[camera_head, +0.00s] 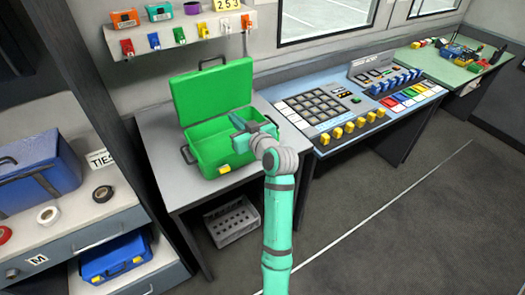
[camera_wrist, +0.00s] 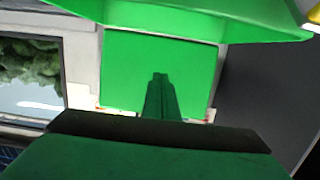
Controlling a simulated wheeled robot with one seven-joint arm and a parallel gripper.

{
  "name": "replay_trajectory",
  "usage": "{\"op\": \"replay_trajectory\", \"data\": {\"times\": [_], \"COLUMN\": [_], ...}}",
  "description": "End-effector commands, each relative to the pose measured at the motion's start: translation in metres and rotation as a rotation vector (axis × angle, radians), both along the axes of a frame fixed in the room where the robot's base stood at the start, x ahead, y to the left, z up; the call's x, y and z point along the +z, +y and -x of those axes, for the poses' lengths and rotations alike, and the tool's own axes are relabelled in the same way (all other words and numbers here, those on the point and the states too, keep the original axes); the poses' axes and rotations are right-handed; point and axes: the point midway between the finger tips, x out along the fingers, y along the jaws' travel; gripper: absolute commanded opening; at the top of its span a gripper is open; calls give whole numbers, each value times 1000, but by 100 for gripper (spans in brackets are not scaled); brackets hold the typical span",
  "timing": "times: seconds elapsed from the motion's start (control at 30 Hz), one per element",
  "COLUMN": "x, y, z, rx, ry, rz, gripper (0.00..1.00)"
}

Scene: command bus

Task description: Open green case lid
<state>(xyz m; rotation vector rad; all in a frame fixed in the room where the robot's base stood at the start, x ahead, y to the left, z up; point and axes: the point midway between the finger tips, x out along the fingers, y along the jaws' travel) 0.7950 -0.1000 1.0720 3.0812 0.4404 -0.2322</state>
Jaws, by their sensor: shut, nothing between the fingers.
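The green case (camera_head: 215,147) stands on a grey table. Its lid (camera_head: 213,92) is raised and stands up at the back, so the case's inside shows. My gripper (camera_head: 240,122) is shut and empty, over the right side of the open case in front of the lid. The wrist view shows the shut fingers (camera_wrist: 160,92) against the green lid (camera_wrist: 125,65), with another green part of the case along the top (camera_wrist: 190,22). I cannot tell whether the fingers touch the lid.
A console (camera_head: 335,112) with buttons and levers stands right of the case. A shelf (camera_head: 180,42) with small coloured cases is above it. A drawer unit with a blue case (camera_head: 38,172) is at the left, and a white crate (camera_head: 232,220) lies under the table. Open floor is at the right.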

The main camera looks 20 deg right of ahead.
Motion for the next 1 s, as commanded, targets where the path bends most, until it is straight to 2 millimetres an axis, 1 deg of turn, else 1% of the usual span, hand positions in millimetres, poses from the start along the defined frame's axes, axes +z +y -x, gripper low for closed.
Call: {"op": "replay_trajectory", "data": {"times": [0.1,1.0], "x": [0,0], "y": [-4,-30], "z": [12,100], "rx": [-1,-2], "ry": [-2,-1], "rz": [0,0], "gripper": [0,0]}}
